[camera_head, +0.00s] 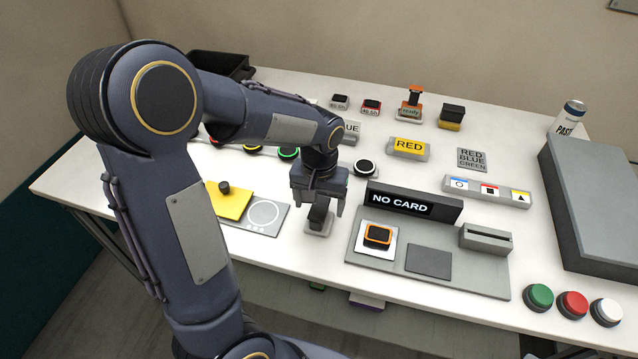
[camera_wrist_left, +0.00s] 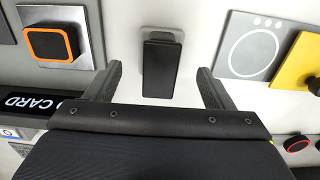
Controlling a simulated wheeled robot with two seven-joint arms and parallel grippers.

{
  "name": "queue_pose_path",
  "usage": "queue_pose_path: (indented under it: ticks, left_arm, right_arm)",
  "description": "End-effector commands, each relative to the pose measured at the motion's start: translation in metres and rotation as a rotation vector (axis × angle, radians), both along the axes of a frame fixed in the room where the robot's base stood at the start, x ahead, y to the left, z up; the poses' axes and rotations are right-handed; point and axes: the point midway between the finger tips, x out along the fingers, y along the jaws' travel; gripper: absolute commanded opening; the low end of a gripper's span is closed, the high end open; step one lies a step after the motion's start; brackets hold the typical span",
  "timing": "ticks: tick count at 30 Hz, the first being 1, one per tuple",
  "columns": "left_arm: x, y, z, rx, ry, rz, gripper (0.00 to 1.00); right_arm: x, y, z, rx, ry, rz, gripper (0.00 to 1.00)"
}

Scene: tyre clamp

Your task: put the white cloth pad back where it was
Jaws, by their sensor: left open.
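A flat white square (camera_head: 376,253), the only thing I see that looks like a cloth pad, lies on the left part of the grey board (camera_head: 462,281). An orange-rimmed black block (camera_head: 378,235) sits on it. The square also shows at the upper left of the left wrist view (camera_wrist_left: 55,13). My left gripper (camera_head: 319,202) is open and points down over a black upright block on a light grey base (camera_head: 318,230). In the left wrist view the black block (camera_wrist_left: 162,70) lies between the open fingers, with gaps at both sides. My right gripper is not in view.
A "NO CARD" display (camera_head: 412,203) and a slotted grey box (camera_head: 486,238) stand on the board, beside a dark flat square (camera_head: 429,262). A yellow plate with a black knob (camera_head: 230,201) and a grey circle-marked plate (camera_head: 264,216) lie left of my gripper. Coloured buttons (camera_head: 572,304) line the front right.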

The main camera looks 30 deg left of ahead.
Motion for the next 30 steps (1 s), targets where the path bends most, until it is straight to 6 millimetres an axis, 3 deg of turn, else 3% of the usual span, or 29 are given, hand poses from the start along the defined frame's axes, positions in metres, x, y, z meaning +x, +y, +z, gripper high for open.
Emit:
queue_pose_path:
  ticks: [6,13,16,20,24,30]
  left_arm:
    - [0.000,0.000,0.048,-0.001,-0.005,-0.001,0.76]
    - [-0.001,0.000,0.074,-0.002,-0.003,-0.001,0.76]
    - [-0.011,0.001,0.082,-0.032,-0.023,-0.002,0.76]
    - [-0.048,0.000,0.096,-0.130,-0.105,-0.015,0.76]
    - [-0.101,-0.011,0.106,-0.239,-0.250,-0.043,0.76]
    - [-0.153,-0.031,0.102,-0.301,-0.434,-0.075,0.76]
  right_arm:
    - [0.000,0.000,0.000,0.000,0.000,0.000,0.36]
    - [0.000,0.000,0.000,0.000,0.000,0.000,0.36]
    - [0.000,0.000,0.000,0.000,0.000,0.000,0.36]
    - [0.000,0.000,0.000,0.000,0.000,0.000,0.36]
    - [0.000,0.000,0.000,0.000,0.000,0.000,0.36]
    - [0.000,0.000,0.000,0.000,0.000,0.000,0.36]
